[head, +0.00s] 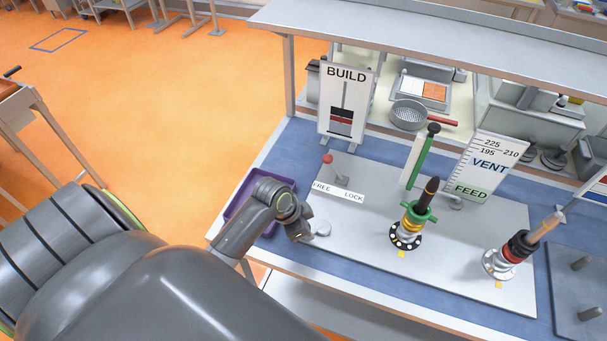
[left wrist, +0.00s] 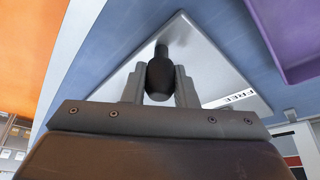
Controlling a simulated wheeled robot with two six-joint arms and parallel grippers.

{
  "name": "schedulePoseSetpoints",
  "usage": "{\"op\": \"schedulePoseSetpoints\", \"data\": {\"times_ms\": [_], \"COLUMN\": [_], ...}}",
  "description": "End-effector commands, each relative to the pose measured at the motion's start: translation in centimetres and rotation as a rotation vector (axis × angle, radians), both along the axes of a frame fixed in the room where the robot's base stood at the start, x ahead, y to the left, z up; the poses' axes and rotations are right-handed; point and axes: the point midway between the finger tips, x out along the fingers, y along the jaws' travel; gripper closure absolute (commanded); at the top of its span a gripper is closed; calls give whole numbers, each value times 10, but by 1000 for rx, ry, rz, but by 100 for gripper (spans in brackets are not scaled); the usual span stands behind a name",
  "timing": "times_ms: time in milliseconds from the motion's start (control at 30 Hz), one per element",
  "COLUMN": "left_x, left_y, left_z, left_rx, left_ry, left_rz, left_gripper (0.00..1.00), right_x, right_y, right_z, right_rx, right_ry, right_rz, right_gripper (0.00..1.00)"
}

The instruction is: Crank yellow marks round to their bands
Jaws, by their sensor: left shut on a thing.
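My left gripper (head: 304,232) is low over the left part of the pale plate (head: 360,241). In the left wrist view its fingers (left wrist: 159,88) are shut on a black knob (left wrist: 160,76) with a dark stem; in the head view my gripper hides this knob. A small silver disc (head: 322,228) shows beside it. A green-collared post (head: 418,213) stands on a black-and-white ringed base, with a yellow mark (head: 401,254) in front. A red-and-black post (head: 518,246) with a tan shaft stands at right, with a yellow mark (head: 498,284). My right gripper is out of view.
A red-knobbed lever (head: 327,159) stands behind the FREE/LOCK label (head: 338,191). The BUILD sign (head: 345,100) and VENT/FEED sign (head: 486,168) stand behind the plate. A purple tray (head: 238,197) lies left of the plate. A shelf (head: 430,42) overhangs the back.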

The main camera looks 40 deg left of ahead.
Motion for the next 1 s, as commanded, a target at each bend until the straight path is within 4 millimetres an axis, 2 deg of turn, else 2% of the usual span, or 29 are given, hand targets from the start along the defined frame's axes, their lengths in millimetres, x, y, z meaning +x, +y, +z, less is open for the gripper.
{"op": "schedulePoseSetpoints", "data": {"times_ms": [600,1000], "left_x": [-5,-3], "left_y": [-31,-39], "left_z": [1,1], "left_rx": [-6,-4], "left_ry": [-1,-3], "left_rz": [543,713], "left_gripper": [97,97], "right_x": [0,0], "right_y": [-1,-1], "right_z": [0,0], "right_rx": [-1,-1], "right_ry": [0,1], "right_rz": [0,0], "right_gripper": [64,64]}}
